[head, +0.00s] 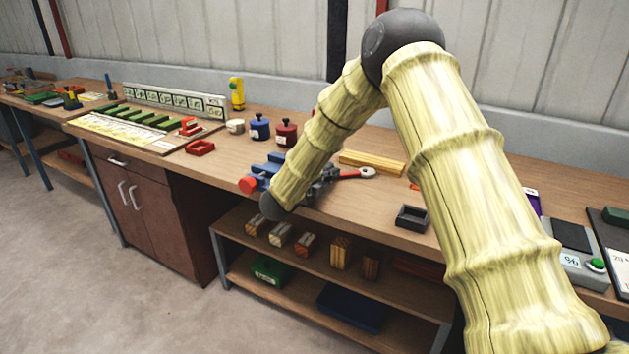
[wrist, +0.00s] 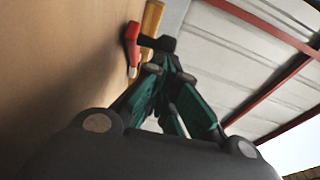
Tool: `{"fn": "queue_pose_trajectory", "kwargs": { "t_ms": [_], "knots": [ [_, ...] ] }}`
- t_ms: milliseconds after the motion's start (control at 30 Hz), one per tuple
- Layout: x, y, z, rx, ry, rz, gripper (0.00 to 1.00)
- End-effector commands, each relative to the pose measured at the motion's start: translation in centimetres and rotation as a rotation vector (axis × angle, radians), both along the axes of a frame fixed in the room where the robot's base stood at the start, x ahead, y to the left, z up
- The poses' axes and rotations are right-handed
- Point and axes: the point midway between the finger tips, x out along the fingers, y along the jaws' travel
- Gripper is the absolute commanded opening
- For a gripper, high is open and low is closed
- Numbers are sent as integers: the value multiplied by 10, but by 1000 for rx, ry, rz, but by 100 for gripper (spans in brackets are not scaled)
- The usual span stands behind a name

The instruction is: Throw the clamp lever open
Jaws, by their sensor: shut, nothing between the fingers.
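No clamp lever can be told for certain. A red lever-like piece with a pale end (wrist: 132,52) shows in the wrist view, close beside my fingertips, with a small gap or touching; I cannot tell which. In the head view a red bar with a grey ringed end (head: 356,173) lies on the bench just right of my forearm, and may be the same piece. My gripper (wrist: 164,47) has its green-sided fingers together with nothing between them. In the head view it is mostly hidden behind my forearm. A blue vise-like device with a red knob (head: 248,185) is partly covered by my arm.
A wooden bar (head: 372,162) lies behind the red bar. A dark square tray (head: 412,218) sits near the bench's front edge. Blue (head: 259,127) and dark red (head: 286,132) pots stand at the back left. A shelf below holds several wooden blocks. The floor at left is clear.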

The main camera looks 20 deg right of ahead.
Motion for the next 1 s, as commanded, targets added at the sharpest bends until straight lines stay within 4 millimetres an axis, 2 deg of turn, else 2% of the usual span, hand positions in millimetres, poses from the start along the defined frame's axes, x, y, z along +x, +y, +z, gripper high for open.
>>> {"fn": "queue_pose_trajectory", "kwargs": {
  "t_ms": [400,1000],
  "knots": [
    [20,-9,-1,1,-2,-9,0],
    [23,-8,0,0,-1,-9,0]
  ]
}}
